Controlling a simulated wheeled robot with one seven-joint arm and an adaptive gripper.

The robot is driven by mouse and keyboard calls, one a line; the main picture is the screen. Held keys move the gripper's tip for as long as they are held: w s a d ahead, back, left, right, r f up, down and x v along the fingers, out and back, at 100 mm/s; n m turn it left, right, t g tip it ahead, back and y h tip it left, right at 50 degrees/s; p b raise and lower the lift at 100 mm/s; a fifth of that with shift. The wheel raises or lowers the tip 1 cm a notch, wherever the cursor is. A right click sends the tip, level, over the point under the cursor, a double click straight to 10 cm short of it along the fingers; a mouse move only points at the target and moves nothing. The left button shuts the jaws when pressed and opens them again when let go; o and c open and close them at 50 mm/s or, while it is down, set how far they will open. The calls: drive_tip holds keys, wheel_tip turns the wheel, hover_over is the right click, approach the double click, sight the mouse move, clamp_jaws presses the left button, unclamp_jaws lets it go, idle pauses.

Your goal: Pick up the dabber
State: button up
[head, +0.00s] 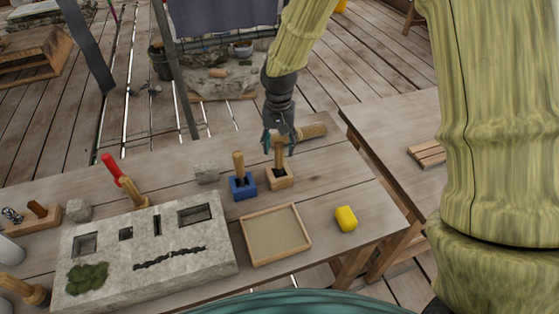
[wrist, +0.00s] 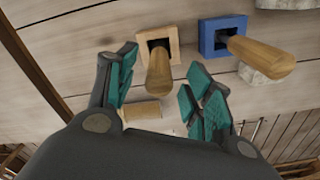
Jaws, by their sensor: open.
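Two wooden-handled tools stand upright in square holders on the table in the head view. One handle (head: 278,155) is in a plain wood holder (head: 280,181); the other (head: 238,163) is in a blue holder (head: 243,189). The frames do not show for certain which is the dabber; their lower ends are hidden in the holders. My gripper (head: 279,139) is open over the handle in the plain holder. In the wrist view that handle (wrist: 159,76) lies between the open teal fingers, with gaps visible on both sides. The handle in the blue holder (wrist: 262,58) is off to the right.
A shallow framed tray (head: 274,262) and a yellow block (head: 346,218) sit nearer the front. A wooden cylinder (head: 312,130) lies just behind the plain holder.

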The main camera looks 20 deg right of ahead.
sight(279, 157)
drive_tip(key=shift+f, duration=0.75)
drive_tip(key=shift+w+d+f+p, duration=0.1)
drive_tip(key=shift+w+f+p, duration=0.05)
drive_tip(key=shift+f+p, duration=0.5)
drive_tip(key=shift+w+f+p, duration=0.15)
drive_tip(key=shift+f+p, duration=0.35)
drive_tip(key=shift+f, duration=1.3)
clamp_jaws()
